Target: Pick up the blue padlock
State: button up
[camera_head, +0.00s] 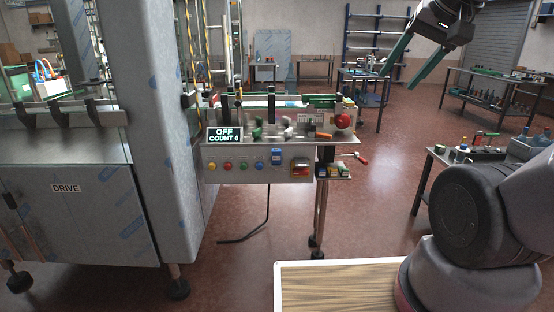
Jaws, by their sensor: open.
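My gripper (397,81) hangs at the upper right, with its two green fingers spread apart and nothing between them. It is well above and to the right of the control panel (225,176). A small shelf (335,178) at the panel's right end holds several small coloured pieces. One of them is a small blue piece (322,170), which looks like the blue padlock, but it is too small to be sure. Another blue block (276,156) is on the panel's front face. My gripper is apart from all of these.
A red-handled tool (358,157) sits just above the shelf. A large steel machine (160,130) stands left. Benches stand right; open floor lies between.

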aim_at(276, 154)
jog(key=i+j+z, duration=0.15)
jog(key=j+z, duration=0.15)
jog(key=j, duration=0.85)
jog(key=i+j+z, duration=0.1)
jog(key=j+z, duration=0.2)
jog(key=j, duration=0.85)
